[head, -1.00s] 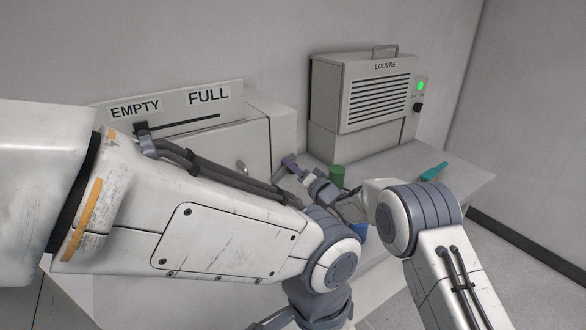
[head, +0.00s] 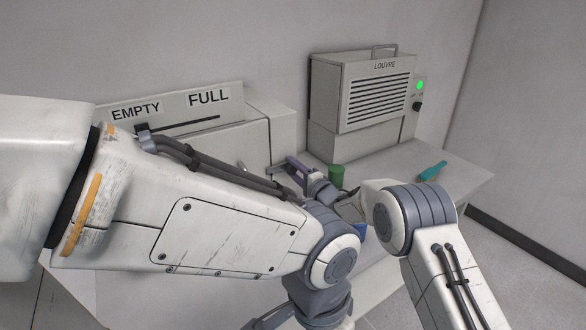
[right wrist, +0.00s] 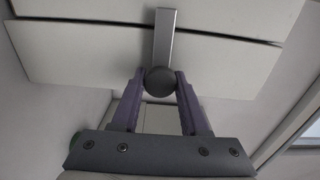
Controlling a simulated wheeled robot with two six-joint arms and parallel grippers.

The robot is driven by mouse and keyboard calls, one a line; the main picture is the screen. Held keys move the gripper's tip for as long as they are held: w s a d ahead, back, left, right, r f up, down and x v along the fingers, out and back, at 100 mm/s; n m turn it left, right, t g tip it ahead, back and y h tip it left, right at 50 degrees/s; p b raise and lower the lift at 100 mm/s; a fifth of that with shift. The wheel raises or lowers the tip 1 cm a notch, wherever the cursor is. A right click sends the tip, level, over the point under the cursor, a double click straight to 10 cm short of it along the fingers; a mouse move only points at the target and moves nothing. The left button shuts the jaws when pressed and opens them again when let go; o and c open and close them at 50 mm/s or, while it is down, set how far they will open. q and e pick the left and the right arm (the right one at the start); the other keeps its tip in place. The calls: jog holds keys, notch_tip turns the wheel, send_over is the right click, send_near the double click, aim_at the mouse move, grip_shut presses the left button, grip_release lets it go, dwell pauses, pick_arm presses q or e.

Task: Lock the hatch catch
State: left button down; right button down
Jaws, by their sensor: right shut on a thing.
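The hatch catch is a grey metal bar (right wrist: 166,35) with a dark round knob (right wrist: 159,80) at its end, seen in the right wrist view. The bar lies across the gap between two pale panels. My right gripper (right wrist: 158,88) has its two purple fingers shut on the knob, one on each side.
A louvred unit (head: 365,95) with a green light (head: 420,85) stands at the back right. A green cup (head: 336,176), a teal tool (head: 432,172) and a partly hidden blue object (head: 360,230) are on the bench. The bench's right end (head: 465,190) is clear.

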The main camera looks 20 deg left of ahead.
dwell(0.5)
jog(key=shift+c, duration=2.2)
grip_release()
jog(key=shift+d, duration=0.1)
jog(key=b+v, duration=0.2)
jog(key=v, duration=0.8)
jog(key=shift+s, duration=0.15)
